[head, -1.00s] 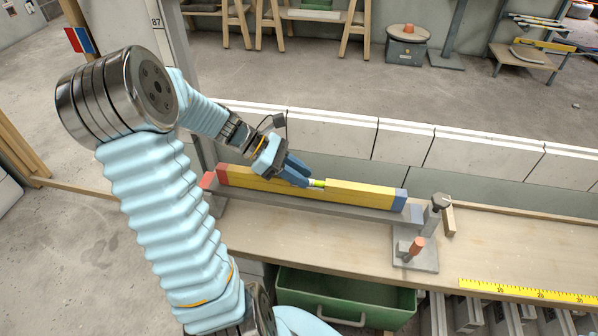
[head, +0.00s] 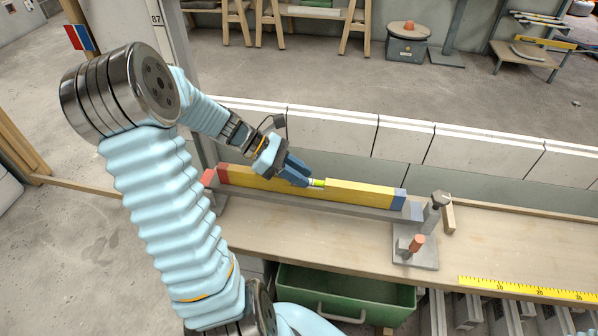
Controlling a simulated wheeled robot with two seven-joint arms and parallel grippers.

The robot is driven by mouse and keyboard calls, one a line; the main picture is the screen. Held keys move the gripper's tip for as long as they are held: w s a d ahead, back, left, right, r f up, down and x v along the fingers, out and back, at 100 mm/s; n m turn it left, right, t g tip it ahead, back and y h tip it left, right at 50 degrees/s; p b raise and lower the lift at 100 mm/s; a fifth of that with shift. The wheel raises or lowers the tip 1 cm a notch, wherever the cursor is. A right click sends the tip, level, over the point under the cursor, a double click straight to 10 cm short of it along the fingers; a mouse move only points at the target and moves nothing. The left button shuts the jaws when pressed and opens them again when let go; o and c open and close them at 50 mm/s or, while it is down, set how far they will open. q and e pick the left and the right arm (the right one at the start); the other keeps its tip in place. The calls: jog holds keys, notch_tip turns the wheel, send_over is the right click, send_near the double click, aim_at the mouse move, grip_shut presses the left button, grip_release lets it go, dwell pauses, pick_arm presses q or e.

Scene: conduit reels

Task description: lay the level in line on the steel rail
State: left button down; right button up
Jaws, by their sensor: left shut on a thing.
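The yellow level (head: 365,193) has a red end at the left, a blue end at the right and a green vial near its middle. It lies lengthwise along the grey steel rail (head: 345,208), close above or on its top; I cannot tell whether it touches. My left gripper (head: 298,177) is shut on the level near its middle, and its blue fingers hide part of it there. My right gripper is not in view.
The rail's right end is at a grey bracket (head: 415,258) with an orange-topped peg and a dark-topped post. The wooden bench (head: 490,245) carries a yellow tape (head: 525,290) at the right. A green drawer (head: 345,292) is below. White blocks (head: 330,128) line the back.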

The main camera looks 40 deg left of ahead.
pick_arm(q)
jog(key=c, duration=0.8)
grip_release()
jog(key=shift+c, duration=0.2)
jog(key=shift+a, duration=0.1)
jog(key=p+v, duration=0.1)
jog(key=v, duration=1.2)
jog(key=shift+a+r, duration=0.15)
jog(key=shift+s+a+r, duration=0.1)
